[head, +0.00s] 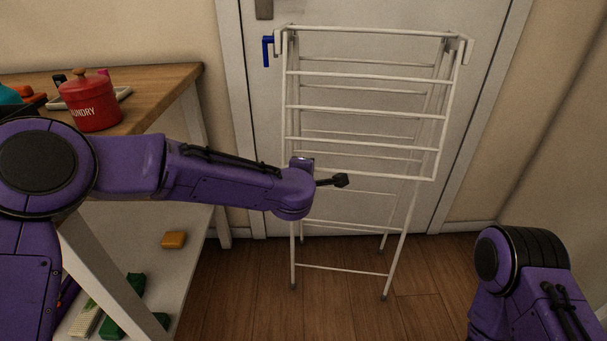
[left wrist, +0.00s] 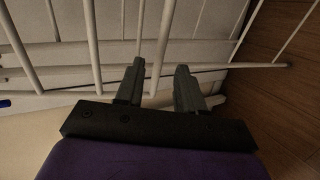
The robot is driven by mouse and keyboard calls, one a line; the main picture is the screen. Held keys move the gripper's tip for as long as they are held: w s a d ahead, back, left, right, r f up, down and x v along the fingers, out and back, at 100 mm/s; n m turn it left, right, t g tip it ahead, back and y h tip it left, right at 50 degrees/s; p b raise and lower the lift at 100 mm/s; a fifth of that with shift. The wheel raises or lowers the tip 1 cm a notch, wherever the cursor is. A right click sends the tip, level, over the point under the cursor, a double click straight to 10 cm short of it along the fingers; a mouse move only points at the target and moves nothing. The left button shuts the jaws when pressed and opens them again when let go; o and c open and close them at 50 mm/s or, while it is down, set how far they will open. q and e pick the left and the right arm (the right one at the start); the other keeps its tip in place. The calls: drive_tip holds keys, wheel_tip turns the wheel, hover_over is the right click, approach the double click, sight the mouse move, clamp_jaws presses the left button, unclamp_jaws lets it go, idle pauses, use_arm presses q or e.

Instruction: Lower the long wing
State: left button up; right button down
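A white wire drying rack (head: 365,111) stands upright in front of a door. A white panel of several rungs, which looks like the long wing (head: 365,143), hangs down its front, ending in a low bar. A blue clip-like part (head: 267,50) sits at the rack's top left corner. My left gripper (head: 341,181) is by the panel's lower left part in the head view. In the left wrist view it is open (left wrist: 160,68), with a white rod (left wrist: 164,45) showing between the two fingers. I cannot tell whether they touch it. My right gripper is out of view.
A wooden-topped shelf unit (head: 150,85) stands at the left, with a red laundry tin (head: 91,104) on it. Its lower shelf holds a yellow block (head: 173,240) and green items. The wooden floor (head: 420,290) right of the rack is clear.

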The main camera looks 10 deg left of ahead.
use_arm(q)
drive_tip(key=p+v, duration=0.1)
drive_tip(key=v, duration=0.6)
drive_tip(key=shift+s+r, duration=0.15)
drive_tip(key=shift+s, duration=0.2)
drive_tip(key=shift+a, duration=0.1)
drive_tip(key=s+a+f+m+g+y, duration=0.15)
drive_tip(key=s+a+f, duration=0.25)
drive_tip(key=f, duration=0.4)
drive_tip(key=s+a+f+m+g, duration=0.1)
drive_tip(key=s+a+f+m, duration=0.3)
drive_tip(key=f, duration=0.4)
drive_tip(key=s+a+f+m+g+y, duration=0.1)
drive_tip(key=s+a+f+m, duration=0.1)
drive_tip(key=s+a+f, duration=0.45)
drive_tip(key=s+a+f+m+g+y, duration=0.1)
drive_tip(key=s+a+f+g, duration=0.15)
drive_tip(key=s+f, duration=0.4)
drive_tip(key=s+a+f+m+g, duration=0.1)
drive_tip(key=s+a+f+g, duration=0.2)
drive_tip(key=s, duration=0.6)
drive_tip(key=s+a+f+m+g+y, duration=0.1)
drive_tip(key=s+a+f, duration=0.4)
drive_tip(key=s, duration=0.3)
wheel_tip(320, 180, up, 22)
drive_tip(key=p, duration=2.2)
drive_tip(key=shift+w+d+r, duration=0.2)
drive_tip(key=shift+w+d, duration=0.1)
drive_tip(key=shift+d, duration=0.05)
